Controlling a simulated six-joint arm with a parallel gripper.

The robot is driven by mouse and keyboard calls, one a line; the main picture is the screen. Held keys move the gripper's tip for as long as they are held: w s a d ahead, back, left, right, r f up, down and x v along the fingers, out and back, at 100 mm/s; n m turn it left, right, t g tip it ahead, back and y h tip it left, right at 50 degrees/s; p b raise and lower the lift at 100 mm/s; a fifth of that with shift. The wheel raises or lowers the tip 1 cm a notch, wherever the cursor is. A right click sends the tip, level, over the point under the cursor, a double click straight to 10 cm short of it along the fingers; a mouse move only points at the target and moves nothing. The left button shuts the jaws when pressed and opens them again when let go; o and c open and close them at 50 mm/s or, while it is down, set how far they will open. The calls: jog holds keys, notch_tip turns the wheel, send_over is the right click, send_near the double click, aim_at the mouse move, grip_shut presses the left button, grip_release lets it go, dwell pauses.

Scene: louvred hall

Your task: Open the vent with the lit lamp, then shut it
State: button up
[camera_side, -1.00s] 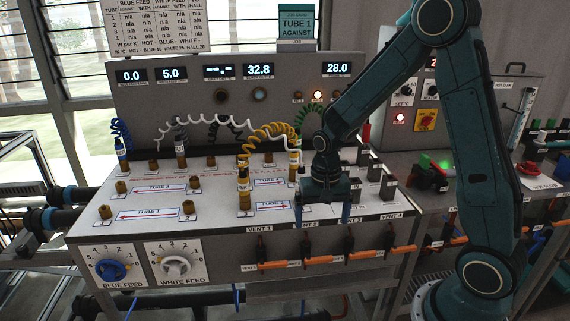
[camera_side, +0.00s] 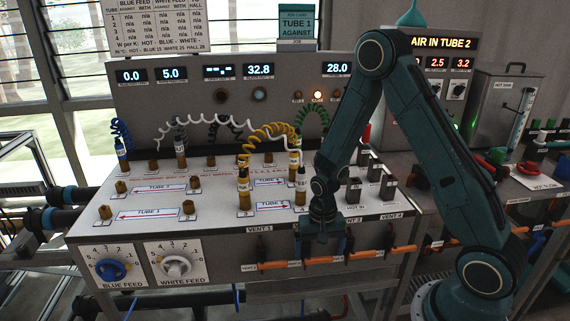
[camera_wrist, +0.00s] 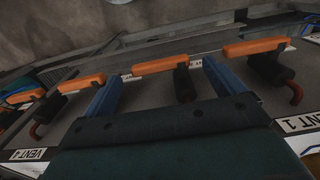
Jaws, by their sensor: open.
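Several vents with orange handles line the front edge of the bench, with VENT 1 (camera_side: 275,265) leftmost in the side view. The wrist view reverses the row, with the VENT 1 handle (camera_wrist: 255,47) at right and the VENT 4 handle (camera_wrist: 24,96) at left. My gripper (camera_side: 322,246) is at this edge, pointing down. In the wrist view my open gripper (camera_wrist: 160,72) has its blue fingers apart, with the second handle from the right, apparently VENT 2 (camera_wrist: 167,65), showing between them. Contact cannot be told.
Brass posts and coiled hoses (camera_side: 266,135) stand on the bench top left of my arm. Neighbouring handles are close on both sides.

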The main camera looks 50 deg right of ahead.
jog(key=shift+f, duration=0.95)
jog(key=c, duration=1)
